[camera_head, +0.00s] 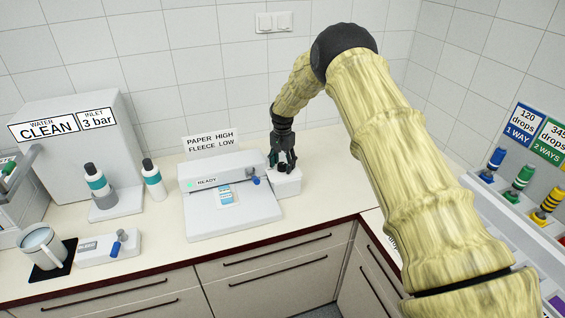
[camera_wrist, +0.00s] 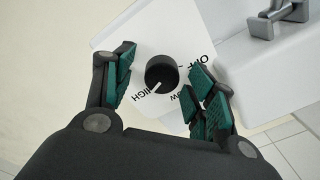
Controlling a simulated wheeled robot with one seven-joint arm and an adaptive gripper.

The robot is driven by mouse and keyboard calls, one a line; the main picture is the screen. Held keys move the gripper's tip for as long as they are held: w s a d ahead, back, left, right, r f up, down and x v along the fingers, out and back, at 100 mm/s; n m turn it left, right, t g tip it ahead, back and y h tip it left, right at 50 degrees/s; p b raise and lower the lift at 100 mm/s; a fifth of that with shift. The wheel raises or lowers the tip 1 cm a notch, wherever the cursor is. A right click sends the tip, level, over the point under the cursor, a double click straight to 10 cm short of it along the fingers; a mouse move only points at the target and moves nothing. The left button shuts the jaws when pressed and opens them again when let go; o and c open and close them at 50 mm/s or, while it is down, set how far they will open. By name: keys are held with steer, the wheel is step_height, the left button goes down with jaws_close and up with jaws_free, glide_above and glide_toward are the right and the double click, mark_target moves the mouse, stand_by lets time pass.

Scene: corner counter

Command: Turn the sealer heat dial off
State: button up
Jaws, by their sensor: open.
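The heat dial (camera_wrist: 161,72) is a round black knob on a white box (camera_head: 288,184) at the right end of the sealer (camera_head: 235,210). In the wrist view its white pointer line points lower left, toward the word HIGH. OFF is printed at the upper right, and LOW is partly hidden by a finger. My gripper (camera_head: 284,164) is over the box, pointing down. In the wrist view my gripper (camera_wrist: 163,84) is open, with green-padded fingers on both sides of the dial and visible gaps to it. In the head view the fingers mostly hide the dial.
A blue-handled lever (camera_head: 254,178) stands on the sealer just left of the dial box. A sign (camera_head: 211,141) reading PAPER HIGH, FLEECE LOW stands behind. Bottles (camera_head: 153,180) and a mug (camera_head: 42,247) are at the left. Bare counter lies right of the box.

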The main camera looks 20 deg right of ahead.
steer(key=shift+w+f, duration=0.3)
steer(key=shift+f, duration=0.05)
steer(key=shift+s+r, duration=0.15)
steer(key=c, duration=1)
steer(key=shift+c, duration=0.2)
